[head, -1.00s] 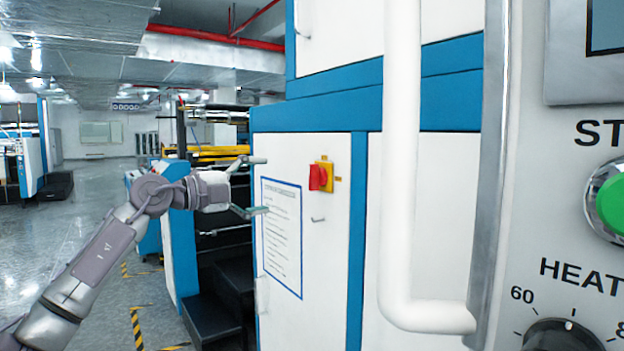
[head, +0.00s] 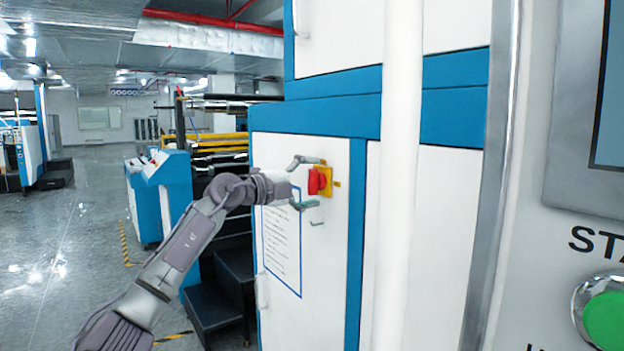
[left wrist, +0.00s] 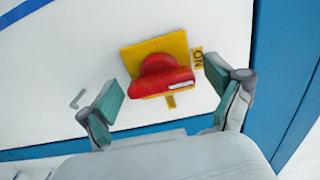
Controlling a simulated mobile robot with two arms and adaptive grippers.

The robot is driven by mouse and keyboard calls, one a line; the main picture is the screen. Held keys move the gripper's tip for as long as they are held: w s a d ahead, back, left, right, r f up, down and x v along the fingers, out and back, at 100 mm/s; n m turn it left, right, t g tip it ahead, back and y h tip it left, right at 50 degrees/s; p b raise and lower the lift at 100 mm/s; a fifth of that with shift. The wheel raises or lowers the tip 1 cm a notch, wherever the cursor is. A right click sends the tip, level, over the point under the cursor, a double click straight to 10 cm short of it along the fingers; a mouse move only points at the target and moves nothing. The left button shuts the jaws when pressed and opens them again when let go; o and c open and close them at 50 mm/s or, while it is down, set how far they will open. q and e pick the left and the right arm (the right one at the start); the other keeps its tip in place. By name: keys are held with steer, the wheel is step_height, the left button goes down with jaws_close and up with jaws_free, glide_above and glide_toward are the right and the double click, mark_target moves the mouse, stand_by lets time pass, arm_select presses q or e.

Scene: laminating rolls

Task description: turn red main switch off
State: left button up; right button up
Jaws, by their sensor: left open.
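The red main switch (head: 316,181) sits on a yellow plate (head: 329,180) on the white cabinet door (head: 343,230). In the left wrist view the red knob (left wrist: 163,78) stands out from its yellow plate (left wrist: 130,57), with an "ON" label (left wrist: 197,58) beside it. My left gripper (head: 304,182) is open, just in front of the switch. In the left wrist view its two teal-padded fingers (left wrist: 163,98) are on either side of the knob, apart from it. My right gripper is not in view.
A framed notice (head: 281,245) and a small hook-like handle (head: 318,222) are on the same door. A white vertical bar (head: 400,180) and a control panel with a green button (head: 606,320) stand close on the right. Open floor (head: 60,260) lies to the left.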

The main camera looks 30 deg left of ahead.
arm_select(q)
steer(key=shift+c, duration=0.2)
steer(key=c, duration=1.1)
steer(key=shift+m, duration=0.3)
steer(key=m+p, duration=0.1)
steer(key=m, duration=0.2)
steer(key=shift+p, duration=0.3)
steer(key=m, duration=0.5)
steer(key=shift+f+p, duration=0.1)
steer(key=shift+p, duration=0.25)
steer(key=m, duration=0.4)
steer(key=shift+m, duration=2.7)
